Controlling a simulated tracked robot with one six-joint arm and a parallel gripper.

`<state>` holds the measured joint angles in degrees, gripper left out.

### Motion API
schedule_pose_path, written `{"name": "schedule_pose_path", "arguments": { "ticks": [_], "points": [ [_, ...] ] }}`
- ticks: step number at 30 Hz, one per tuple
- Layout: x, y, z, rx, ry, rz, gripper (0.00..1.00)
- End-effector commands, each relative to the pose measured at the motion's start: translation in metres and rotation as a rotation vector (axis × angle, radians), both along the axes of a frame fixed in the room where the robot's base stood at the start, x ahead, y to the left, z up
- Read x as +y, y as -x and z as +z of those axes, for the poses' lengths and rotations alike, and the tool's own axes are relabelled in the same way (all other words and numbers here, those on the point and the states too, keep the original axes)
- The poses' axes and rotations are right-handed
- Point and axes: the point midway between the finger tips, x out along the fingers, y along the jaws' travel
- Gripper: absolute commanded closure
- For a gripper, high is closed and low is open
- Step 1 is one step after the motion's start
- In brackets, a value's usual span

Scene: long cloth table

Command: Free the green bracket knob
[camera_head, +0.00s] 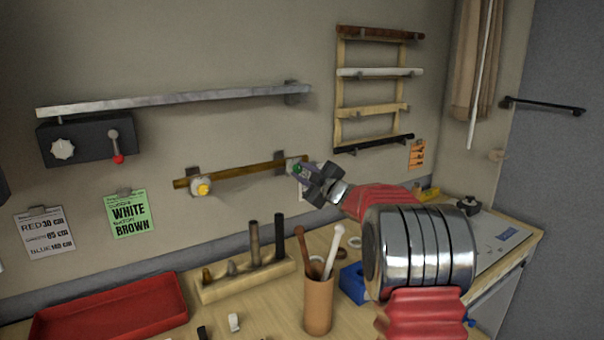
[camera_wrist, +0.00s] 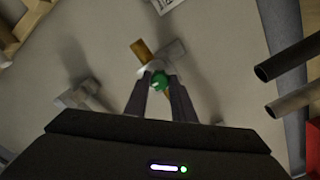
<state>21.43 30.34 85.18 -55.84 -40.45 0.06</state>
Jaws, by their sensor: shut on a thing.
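The green bracket knob (camera_wrist: 158,81) sits between my fingertips in the wrist view. In the head view a bit of green (camera_head: 297,169) shows at the tips of my gripper (camera_head: 304,171). My gripper is shut on the knob, with its fingers on either side of it. The knob is at the right-hand wall bracket (camera_wrist: 170,54), near the right end of a brown rod (camera_head: 240,174). The left bracket carries a yellow knob (camera_head: 203,188) on a pale round fitting. My fingers hide most of the right bracket in the head view.
A long grey rail (camera_head: 180,99) runs on the wall above the brown rod. A wall rack (camera_head: 375,72) hangs at upper right. Below on the table are a wooden block with upright rods (camera_head: 250,277), a brown cup (camera_head: 318,306) and a red tray (camera_head: 110,309).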

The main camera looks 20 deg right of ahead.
Motion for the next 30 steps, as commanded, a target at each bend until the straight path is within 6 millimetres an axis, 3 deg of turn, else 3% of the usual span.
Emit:
{"name": "schedule_pose_path", "arguments": {
  "ticks": [5,6,13,23,30],
  "points": [
    [0.002,0.000,-0.003,0.004,0.001,0.003,0.99],
    [0.002,0.000,-0.003,0.004,0.001,0.003,0.74],
    [0.001,0.000,-0.002,0.002,0.001,0.002,0.58],
    [0.000,0.002,-0.001,0.001,0.002,0.000,0.58],
    [-0.004,0.022,0.000,0.001,0.001,0.000,0.58]
  ]
}}
